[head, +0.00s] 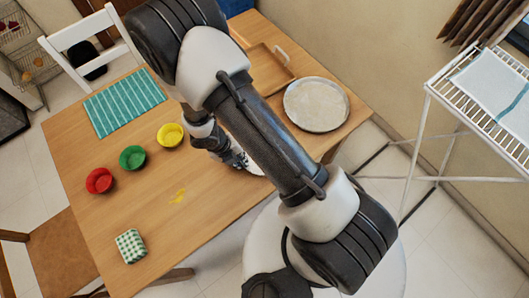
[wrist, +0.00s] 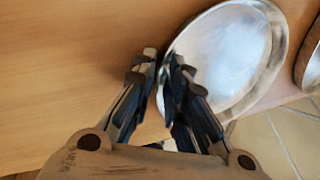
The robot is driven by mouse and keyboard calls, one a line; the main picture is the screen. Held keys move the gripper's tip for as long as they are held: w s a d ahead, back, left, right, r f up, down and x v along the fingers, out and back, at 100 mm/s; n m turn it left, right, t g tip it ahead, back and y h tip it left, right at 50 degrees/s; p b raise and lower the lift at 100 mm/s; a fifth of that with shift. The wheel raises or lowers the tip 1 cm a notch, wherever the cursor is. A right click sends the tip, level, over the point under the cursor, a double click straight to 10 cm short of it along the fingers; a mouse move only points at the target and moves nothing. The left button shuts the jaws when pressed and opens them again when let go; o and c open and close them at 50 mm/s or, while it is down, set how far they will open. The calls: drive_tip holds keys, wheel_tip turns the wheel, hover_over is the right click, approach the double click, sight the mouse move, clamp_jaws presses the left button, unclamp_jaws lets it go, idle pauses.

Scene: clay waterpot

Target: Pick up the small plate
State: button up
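The small plate (wrist: 228,55) is round, pale and shiny with a metallic rim, in the upper right of the wrist view. In the head view only a white sliver of it (head: 253,167) shows beside my gripper; my arm hides the rest. My gripper (wrist: 162,62) is at the plate's left edge in the wrist view. Its fingertips are close together with a narrow gap, and the rim seems to run between them. I cannot tell whether they press on it. In the head view my gripper (head: 238,160) is low over the table, partly hidden by my arm.
On the wooden table (head: 150,215) are a large round metal tray (head: 316,106), a wooden tray (head: 270,68), a green striped cloth (head: 123,102), yellow (head: 170,135), green (head: 132,158) and red (head: 99,181) bowls, and a checked item (head: 131,246). A white rack (head: 428,90) stands right.

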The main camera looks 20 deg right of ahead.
drive_tip(key=shift+r, duration=0.1)
drive_tip(key=shift+c, duration=0.3)
clamp_jaws()
drive_tip(key=shift+r, duration=0.1)
